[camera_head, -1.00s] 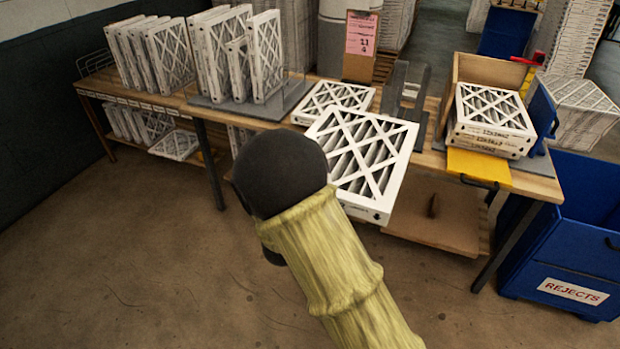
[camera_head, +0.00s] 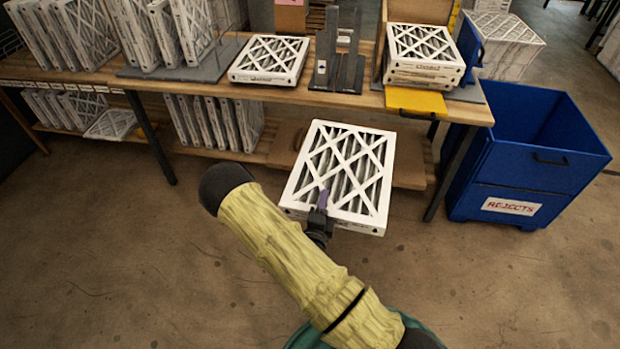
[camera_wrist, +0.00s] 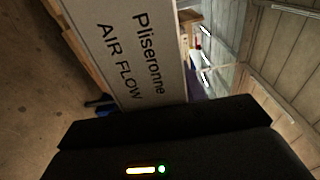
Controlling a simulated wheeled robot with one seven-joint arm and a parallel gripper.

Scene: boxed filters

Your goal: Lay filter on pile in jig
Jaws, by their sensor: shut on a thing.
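My gripper (camera_head: 322,207) is shut on the near edge of a white-framed filter (camera_head: 378,148) with a crossed lattice face. It holds the filter roughly flat, in the air in front of the bench. The pile of filters (camera_head: 423,70) sits in the jig (camera_head: 377,62) on the bench, behind and to the right of the held filter. The jig has a wooden wall, a blue side piece and a yellow plate (camera_head: 416,101) in front.
A single filter (camera_head: 268,58) lies flat on the bench (camera_head: 205,88), beside a dark grey upright stand (camera_head: 337,65). Upright filters (camera_head: 70,32) stand at the left. A blue rejects bin (camera_head: 530,150) stands right of the bench. The floor in front is clear.

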